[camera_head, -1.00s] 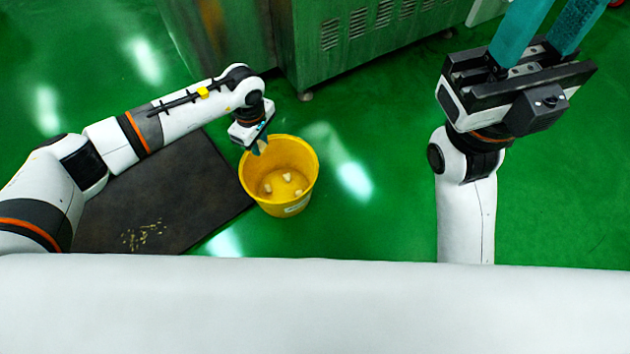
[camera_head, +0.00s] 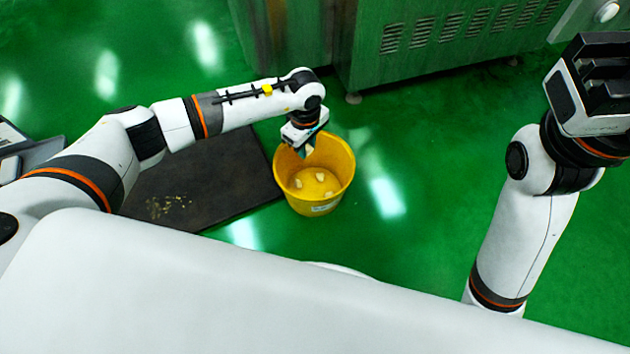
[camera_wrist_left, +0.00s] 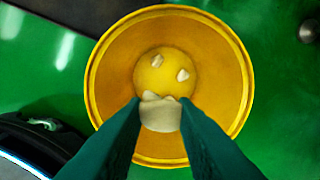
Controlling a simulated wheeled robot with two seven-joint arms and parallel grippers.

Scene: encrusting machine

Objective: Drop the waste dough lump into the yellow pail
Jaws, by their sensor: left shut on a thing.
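The yellow pail (camera_head: 338,180) stands on the green floor in the head view, with a few pale dough pieces at its bottom. My left gripper (camera_head: 309,149) points down over the pail's far-left part. In the left wrist view its teal fingers (camera_wrist_left: 160,104) are shut on a pale dough lump (camera_wrist_left: 160,117), held over the pail (camera_wrist_left: 97,85), toward the near side of its opening. Two pale pieces show on the pail's bottom beyond it.
A dark mat (camera_head: 200,180) with yellowish crumbs (camera_head: 168,206) lies left of the pail. A green-tinted metal machine (camera_head: 430,45) with vents stands behind. The green floor right of the pail is clear.

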